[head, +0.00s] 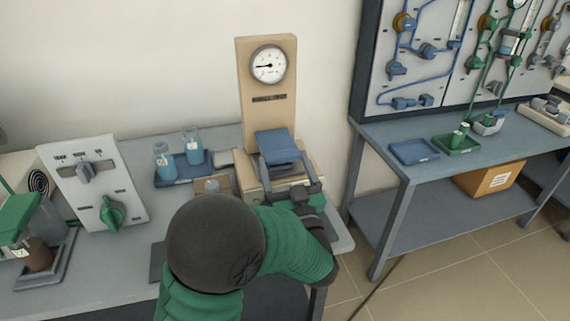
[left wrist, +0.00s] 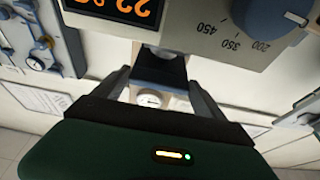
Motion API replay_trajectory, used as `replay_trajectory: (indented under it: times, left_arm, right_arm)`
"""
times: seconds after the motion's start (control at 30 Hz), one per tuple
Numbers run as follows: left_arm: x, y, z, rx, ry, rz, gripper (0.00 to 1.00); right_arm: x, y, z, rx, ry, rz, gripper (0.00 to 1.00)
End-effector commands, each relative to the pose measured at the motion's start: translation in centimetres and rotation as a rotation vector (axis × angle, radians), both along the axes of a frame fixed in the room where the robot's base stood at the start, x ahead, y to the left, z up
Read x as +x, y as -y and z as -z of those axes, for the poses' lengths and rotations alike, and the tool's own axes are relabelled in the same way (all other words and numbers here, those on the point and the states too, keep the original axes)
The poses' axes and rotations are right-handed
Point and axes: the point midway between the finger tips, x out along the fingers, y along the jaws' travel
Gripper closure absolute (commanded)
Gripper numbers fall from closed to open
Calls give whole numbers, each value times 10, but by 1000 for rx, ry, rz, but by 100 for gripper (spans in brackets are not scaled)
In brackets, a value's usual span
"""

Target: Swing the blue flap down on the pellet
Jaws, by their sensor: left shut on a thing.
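The blue flap (head: 277,146) stands raised and tilted on a beige press with a round gauge (head: 269,65). My left gripper (head: 288,172) reaches in from the front, with its dark fingers on either side at the flap's lower part, shut on the flap. In the left wrist view, the gripper (left wrist: 160,92) has the dark blue flap (left wrist: 160,68) between its fingers. The pellet is not visible; my gripper and arm hide the front of the press. My right gripper is not in view.
Left of the press stand a blue tray (head: 180,174) with two bottles and a white panel with a green knob (head: 113,212). A grey side table (head: 385,128) stands right. The left wrist view shows an orange display (left wrist: 125,8) and blue knob (left wrist: 268,20).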

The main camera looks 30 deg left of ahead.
Motion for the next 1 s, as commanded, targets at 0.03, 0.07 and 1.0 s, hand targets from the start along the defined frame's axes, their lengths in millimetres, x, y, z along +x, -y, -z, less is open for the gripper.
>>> replay_trajectory:
  times: [0.03, 0.07, 1.0]
  left_arm:
    - [0, 0, 11, -10, -26, 2, 91]
    - [0, 0, 11, -11, -27, 2, 14]
    - [-84, 100, 47, -7, -20, 8, 0]
  right_arm:
    - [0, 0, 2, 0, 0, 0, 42]
    - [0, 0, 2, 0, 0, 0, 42]
    - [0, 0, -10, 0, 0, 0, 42]
